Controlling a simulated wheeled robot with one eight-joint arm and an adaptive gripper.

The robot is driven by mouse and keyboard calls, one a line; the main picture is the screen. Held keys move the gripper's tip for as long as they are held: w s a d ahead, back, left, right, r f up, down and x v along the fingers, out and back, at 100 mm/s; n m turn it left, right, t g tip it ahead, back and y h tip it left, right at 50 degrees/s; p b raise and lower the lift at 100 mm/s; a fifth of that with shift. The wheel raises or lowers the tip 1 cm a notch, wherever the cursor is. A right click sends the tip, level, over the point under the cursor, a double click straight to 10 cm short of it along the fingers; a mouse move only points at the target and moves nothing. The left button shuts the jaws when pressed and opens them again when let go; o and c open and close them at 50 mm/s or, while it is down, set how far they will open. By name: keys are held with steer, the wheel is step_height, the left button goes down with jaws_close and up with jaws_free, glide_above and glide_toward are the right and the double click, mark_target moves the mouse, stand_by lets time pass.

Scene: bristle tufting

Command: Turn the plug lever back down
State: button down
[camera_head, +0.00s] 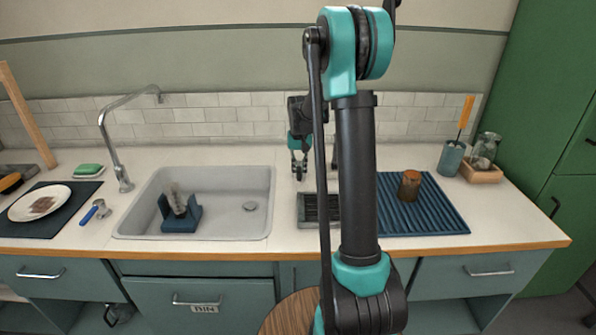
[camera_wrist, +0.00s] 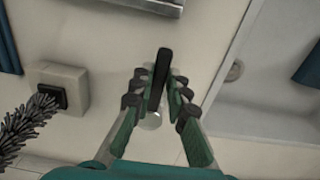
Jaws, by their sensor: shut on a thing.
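The plug lever (camera_wrist: 160,72) is a dark bar on a small pale round base, on the white counter beside the sink. In the wrist view it lies between the fingers of my gripper (camera_wrist: 158,98), which are shut on it from both sides. Its tilt is hard to judge from this view. In the head view my gripper (camera_head: 299,170) points down at the counter just right of the sink (camera_head: 225,178), and the lever is too small to make out. The sink's drain (camera_head: 249,207) shows in the basin floor.
A dark grey tray (camera_head: 304,210) sits in front of my gripper, with a blue ribbed mat (camera_head: 430,205) and brown cup (camera_head: 409,185) to the right. A bristly brush (camera_wrist: 22,128) and a pale box (camera_wrist: 70,98) are close by in the wrist view.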

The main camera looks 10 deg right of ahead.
mark_target(300, 174)
stand_by(0.3)
steer(key=c, duration=1.5)
jaws_free()
step_height(300, 174, up, 12)
steer(key=shift+s, duration=0.1)
steer(key=s+f+t, duration=0.1)
steer(key=s+f, duration=0.3)
steer(key=s, duration=0.6)
steer(key=s+a+f+n+t, duration=0.1)
steer(key=s+f, duration=0.4)
steer(key=s, duration=0.5)
steer(key=s+f+n+t, duration=0.1)
steer(key=s+f, duration=0.4)
steer(key=s, duration=0.5)
steer(key=shift+s+a+f+t, duration=0.15)
steer(key=shift+s+a+t, duration=0.1)
steer(key=shift+t, duration=0.35)
